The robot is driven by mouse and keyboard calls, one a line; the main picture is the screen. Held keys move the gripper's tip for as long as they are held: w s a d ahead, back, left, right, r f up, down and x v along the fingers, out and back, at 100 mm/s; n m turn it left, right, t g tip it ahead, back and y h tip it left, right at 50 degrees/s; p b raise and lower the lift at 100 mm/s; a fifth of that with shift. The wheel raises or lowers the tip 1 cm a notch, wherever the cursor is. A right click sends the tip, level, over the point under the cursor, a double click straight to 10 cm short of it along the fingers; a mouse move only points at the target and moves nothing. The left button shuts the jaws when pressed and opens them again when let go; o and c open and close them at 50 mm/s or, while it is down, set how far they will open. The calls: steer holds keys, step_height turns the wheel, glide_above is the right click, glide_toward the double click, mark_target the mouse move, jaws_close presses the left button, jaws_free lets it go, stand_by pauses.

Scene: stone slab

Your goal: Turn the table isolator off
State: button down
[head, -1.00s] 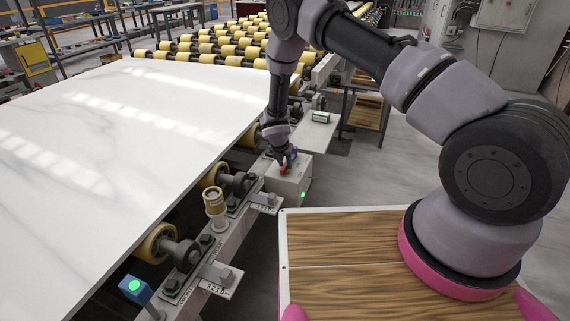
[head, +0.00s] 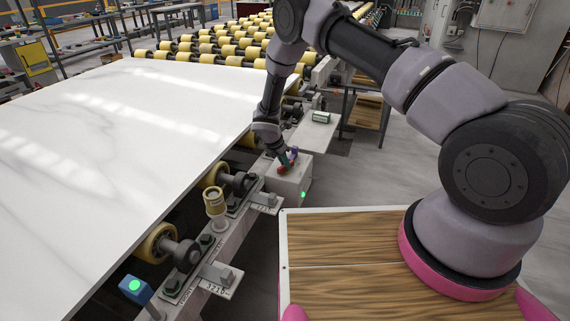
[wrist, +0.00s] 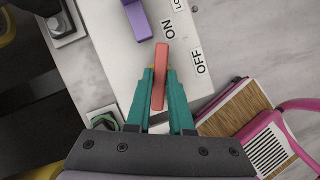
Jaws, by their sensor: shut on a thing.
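The table isolator is a pale grey box (head: 289,187) beside the roller frame, with a red handle (head: 282,170) on top. In the wrist view the red handle (wrist: 162,58) lies between the teal fingers of my gripper (wrist: 160,72), which is shut on it. ON, OFF and a cut-off third label are printed on the box top (wrist: 192,45), to the right of the handle. The handle's far end is near the ON label. A purple block (wrist: 138,20) sits beyond the handle. In the head view my gripper (head: 287,160) reaches down to the box top.
A large white slab (head: 130,130) lies on yellow rollers (head: 215,175) to the left. A green light (head: 303,195) glows on the box's side. A small shelf (head: 312,130) with a green-and-white item stands behind the box. The floor to the right of the box is open.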

steer(key=m+g, duration=0.1)
steer(key=m, duration=0.2)
steer(key=m+g+h, duration=0.1)
steer(key=m, duration=0.2)
steer(key=shift+w+a+m, duration=0.15)
steer(key=shift+w+m, duration=0.05)
steer(key=shift+m, duration=0.1)
steer(key=m+g, duration=0.1)
steer(key=m, duration=0.2)
steer(key=m+g, duration=0.2)
steer(key=m, duration=0.1)
steer(key=shift+w, duration=0.1)
steer(key=shift+m, duration=0.3)
steer(key=c, duration=0.8)
jaws_free()
steer(key=shift+r, duration=0.1)
steer(key=v, duration=1)
steer(key=shift+r, duration=0.3)
steer(key=shift+w, duration=0.1)
